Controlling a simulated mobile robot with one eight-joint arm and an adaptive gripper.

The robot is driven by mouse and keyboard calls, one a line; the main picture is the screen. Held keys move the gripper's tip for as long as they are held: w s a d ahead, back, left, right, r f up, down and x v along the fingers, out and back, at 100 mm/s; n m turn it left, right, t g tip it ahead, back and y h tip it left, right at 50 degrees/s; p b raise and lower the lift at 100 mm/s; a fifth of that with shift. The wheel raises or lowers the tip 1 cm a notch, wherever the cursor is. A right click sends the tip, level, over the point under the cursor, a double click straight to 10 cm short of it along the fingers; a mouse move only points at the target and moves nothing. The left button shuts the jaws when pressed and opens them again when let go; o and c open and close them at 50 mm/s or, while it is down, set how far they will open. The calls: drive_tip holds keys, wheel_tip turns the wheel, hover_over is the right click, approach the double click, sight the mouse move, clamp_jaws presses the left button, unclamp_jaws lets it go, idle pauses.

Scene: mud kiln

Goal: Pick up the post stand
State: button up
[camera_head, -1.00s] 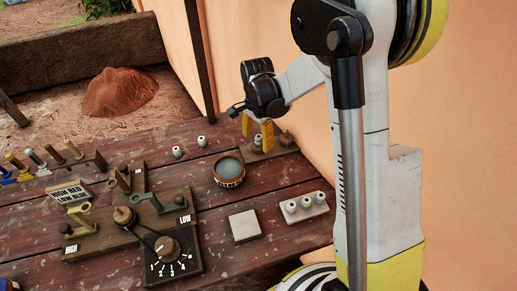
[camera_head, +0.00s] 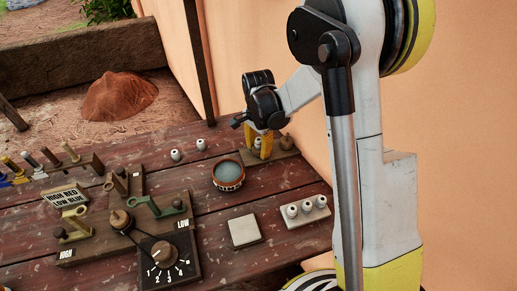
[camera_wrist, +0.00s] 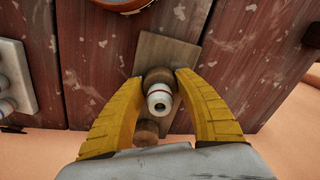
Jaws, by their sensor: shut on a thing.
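The post stand is a flat wooden board with brown rounded posts at the back right of the table (camera_head: 286,156). In the wrist view its board (camera_wrist: 160,50) lies beneath my gripper. A white bead with a red ring (camera_wrist: 160,99) sits at one post, between my fingers; a second brown post (camera_wrist: 146,132) is bare. My gripper (camera_head: 259,151) is low over the stand. In the wrist view its yellow fingers (camera_wrist: 162,76) close around the brown post by the bead. The exact contact is partly hidden. The board appears to rest on the table.
A round bowl of liquid (camera_head: 228,187) stands left of the stand, with two loose white beads (camera_head: 175,155) beyond it. A pale block with several white beads (camera_head: 304,209) and a square tile (camera_head: 244,230) lie nearer. A lever-and-dial panel (camera_head: 95,245) fills the left. The wall rises behind.

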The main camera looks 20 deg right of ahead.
sight(259, 141)
drive_tip(key=shift+r+p, duration=0.75)
drive_tip(key=shift+r, duration=0.65)
drive_tip(key=shift+s+d+r+p, duration=0.15)
drive_tip(key=shift+r+p, duration=0.3)
drive_tip(key=shift+r, duration=0.4)
drive_tip(key=s+d+r+p, duration=0.3)
drive_tip(key=s+d+r, duration=0.3)
drive_tip(key=s+d, duration=0.2)
drive_tip(key=shift+r+p, duration=0.2)
drive_tip(key=shift+p, duration=0.2)
